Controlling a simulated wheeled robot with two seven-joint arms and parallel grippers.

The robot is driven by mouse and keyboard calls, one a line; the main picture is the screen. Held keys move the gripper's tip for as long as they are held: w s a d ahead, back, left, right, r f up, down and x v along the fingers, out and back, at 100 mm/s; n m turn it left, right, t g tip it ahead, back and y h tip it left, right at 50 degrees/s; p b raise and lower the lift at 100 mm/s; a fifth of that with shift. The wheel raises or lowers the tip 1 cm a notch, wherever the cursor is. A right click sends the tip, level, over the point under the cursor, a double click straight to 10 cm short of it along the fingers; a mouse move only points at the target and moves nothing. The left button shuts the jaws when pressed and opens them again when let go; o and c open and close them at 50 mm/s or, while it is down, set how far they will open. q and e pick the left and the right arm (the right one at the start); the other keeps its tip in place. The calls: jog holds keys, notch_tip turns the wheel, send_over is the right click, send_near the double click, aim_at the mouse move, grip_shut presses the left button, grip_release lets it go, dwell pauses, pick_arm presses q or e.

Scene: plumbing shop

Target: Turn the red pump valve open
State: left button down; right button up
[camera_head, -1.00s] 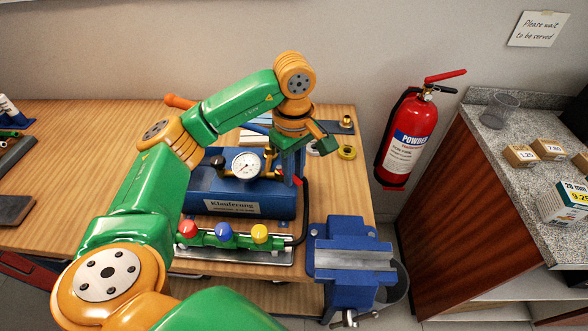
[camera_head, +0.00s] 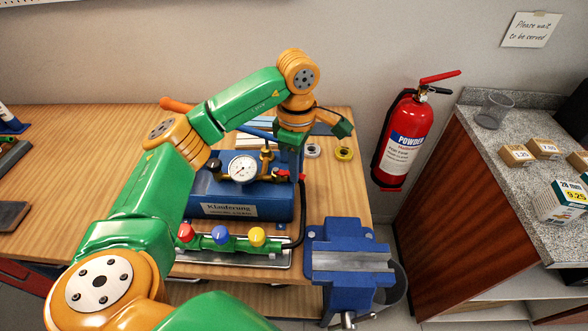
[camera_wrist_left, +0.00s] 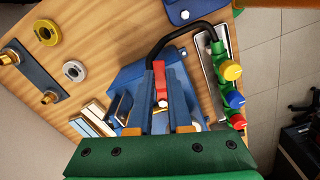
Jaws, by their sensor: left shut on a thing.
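The blue pump tank (camera_head: 240,205), with a round white gauge (camera_head: 242,168) above it, stands on the wooden workbench. Its red valve lever (camera_head: 302,177) is at the right end of the pump. My left gripper (camera_head: 293,175) reaches down over that end from above. In the left wrist view, the red lever (camera_wrist_left: 160,75) lies between the two narrow blue fingers, and the gripper (camera_wrist_left: 161,98) is shut on it. The fingers hide part of the valve body. My right gripper is not in view.
A green manifold (camera_head: 222,247) with red, blue and yellow knobs lies in front of the pump. A blue vise (camera_head: 348,243) is at the bench's front right corner. A black hose (camera_wrist_left: 180,33) curves near the valve. A fire extinguisher (camera_head: 404,140) hangs on the wall to the right.

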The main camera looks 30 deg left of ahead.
pick_arm(q)
jog(key=shift+w+a+n, duration=0.15)
jog(key=shift+w+n, duration=0.25)
jog(key=shift+n, duration=0.65)
jog(key=shift+w+a+n, duration=0.15)
jog(key=shift+w+n, duration=0.2)
jog(key=shift+n, duration=0.7)
jog(key=c, duration=0.8)
grip_release()
jog(key=shift+w+a, duration=0.1)
jog(key=shift+a, duration=0.05)
jog(key=shift+c, duration=0.2)
notch_tip(320, 180, up, 7)
